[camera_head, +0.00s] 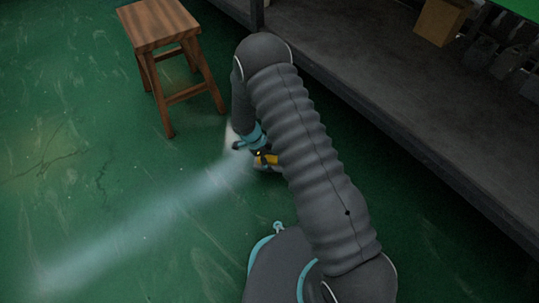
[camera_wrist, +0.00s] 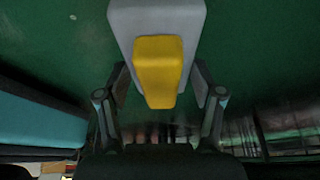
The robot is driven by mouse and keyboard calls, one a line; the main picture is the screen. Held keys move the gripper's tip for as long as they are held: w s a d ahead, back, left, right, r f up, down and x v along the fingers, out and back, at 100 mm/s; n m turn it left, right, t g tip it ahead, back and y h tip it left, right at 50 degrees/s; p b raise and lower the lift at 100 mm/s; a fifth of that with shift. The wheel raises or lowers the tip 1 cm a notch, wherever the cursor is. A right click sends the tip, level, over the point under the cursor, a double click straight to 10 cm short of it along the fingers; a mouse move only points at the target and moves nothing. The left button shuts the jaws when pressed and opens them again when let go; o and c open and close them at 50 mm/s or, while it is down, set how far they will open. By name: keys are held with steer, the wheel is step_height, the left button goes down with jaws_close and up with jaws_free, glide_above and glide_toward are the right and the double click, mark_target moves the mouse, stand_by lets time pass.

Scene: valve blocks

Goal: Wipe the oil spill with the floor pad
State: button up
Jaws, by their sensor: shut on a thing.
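The floor pad (camera_wrist: 160,20) is a light grey block with a yellow handle (camera_wrist: 158,70) in the wrist view. My gripper (camera_wrist: 159,78) is shut on the yellow handle, with one finger on each side. In the head view my gripper (camera_head: 254,146) is low near the green floor, and the yellow handle (camera_head: 269,159) shows beside it. My arm hides part of the pad there. I cannot tell whether the pad touches the floor. No clear oil spill shows in either view.
A wooden stool (camera_head: 160,26) stands on the floor just left of my arm. A dark shelf (camera_head: 400,75) runs along the right, with a cardboard box (camera_head: 440,20) on it. The green floor (camera_head: 90,215) at the left is open, with thin cracks and a pale light streak.

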steer(key=shift+r, duration=1.35)
